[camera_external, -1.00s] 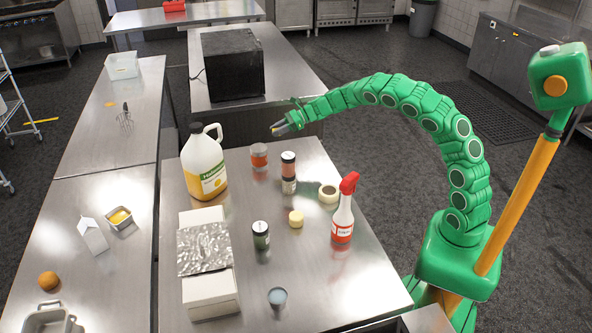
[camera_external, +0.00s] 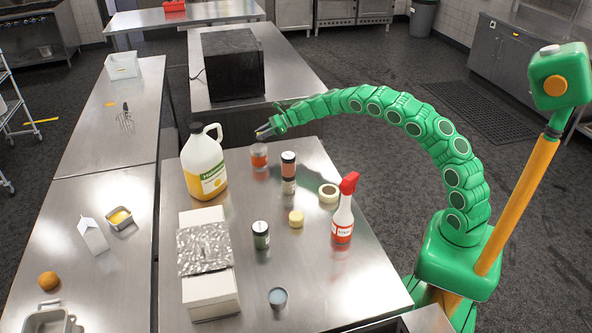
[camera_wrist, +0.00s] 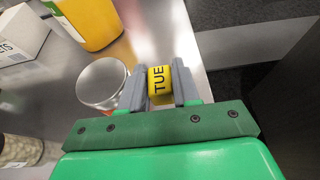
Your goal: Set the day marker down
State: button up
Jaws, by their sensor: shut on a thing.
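The day marker (camera_wrist: 158,86) is a small yellow block with "TUE" in black letters. It is between the two grey fingers of my gripper (camera_wrist: 160,88) in the wrist view, shut on it. In the external view my gripper (camera_external: 263,131) is above the far edge of the steel table (camera_external: 310,270), right of the white jug. The marker is too small there to make out clearly. In the wrist view a round-lidded jar (camera_wrist: 101,83) is just left of the fingers, and the table's edge passes right of them.
The jug (camera_external: 203,163) with yellow contents stands left of my gripper. An orange-labelled jar (camera_external: 259,155) and stacked jars (camera_external: 288,165) are near it. A black oven (camera_external: 233,65) is behind.

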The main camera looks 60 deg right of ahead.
jog(key=shift+w+f, duration=1.15)
jog(key=shift+f, duration=0.3)
jog(key=shift+w+f, duration=0.4)
jog(key=shift+w, duration=0.1)
jog(key=shift+w+f, duration=0.35)
jog(key=shift+f, duration=1.65)
jog(key=shift+f, duration=0.1)
jog(key=o, duration=1)
